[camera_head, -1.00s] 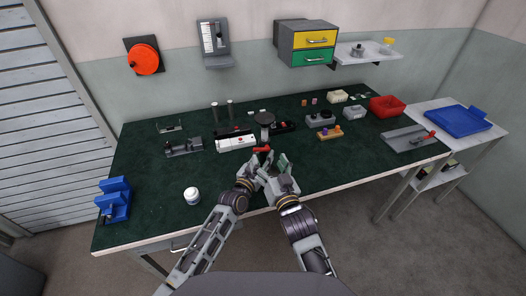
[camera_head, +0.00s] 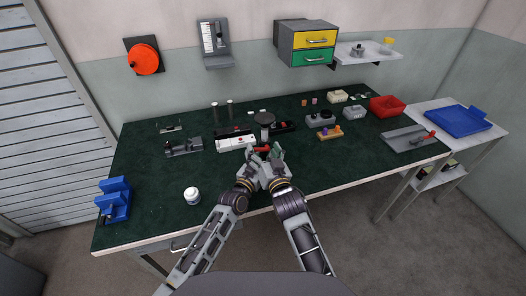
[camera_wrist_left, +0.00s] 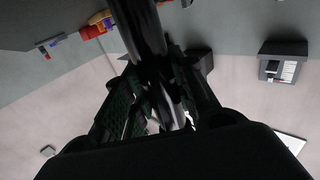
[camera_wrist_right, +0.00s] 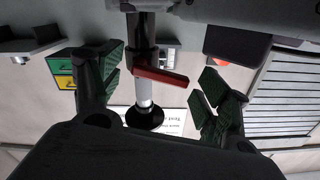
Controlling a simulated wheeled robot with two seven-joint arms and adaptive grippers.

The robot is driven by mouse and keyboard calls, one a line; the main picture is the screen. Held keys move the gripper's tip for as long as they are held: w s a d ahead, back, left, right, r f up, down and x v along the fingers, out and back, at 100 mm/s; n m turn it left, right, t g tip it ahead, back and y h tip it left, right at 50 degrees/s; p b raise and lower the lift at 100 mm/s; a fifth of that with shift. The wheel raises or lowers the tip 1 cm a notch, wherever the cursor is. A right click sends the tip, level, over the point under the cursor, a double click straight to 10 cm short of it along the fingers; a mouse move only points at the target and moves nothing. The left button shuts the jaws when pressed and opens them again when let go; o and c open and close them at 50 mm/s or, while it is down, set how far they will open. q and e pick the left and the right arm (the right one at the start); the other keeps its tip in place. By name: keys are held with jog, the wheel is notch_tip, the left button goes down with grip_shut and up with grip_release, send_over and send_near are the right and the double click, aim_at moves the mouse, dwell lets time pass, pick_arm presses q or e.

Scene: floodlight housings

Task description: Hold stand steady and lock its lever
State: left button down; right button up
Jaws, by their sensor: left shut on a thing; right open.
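In the right wrist view the lever (camera_wrist_right: 160,75) crosses the post and lies between the open, green-padded fingers of my right gripper (camera_wrist_right: 162,82), apart from both. My left gripper (camera_wrist_left: 155,100) is shut on the dark post (camera_wrist_left: 142,30) in the left wrist view. In the head view both grippers meet close together at the lever, hiding the lower post.
Small housings (camera_head: 320,118) and a red bin (camera_head: 388,107) lie right.

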jog(key=c, duration=1)
jog(key=shift+a+f+n, duration=0.1)
jog(key=shift+f+n, duration=0.05)
jog(key=shift+n, duration=0.65)
jog(key=shift+a+f+n, duration=0.1)
jog(key=shift+f+n, duration=0.05)
jog(key=shift+n, duration=0.65)
jog(key=o, duration=1)
jog(key=shift+d, duration=0.1)
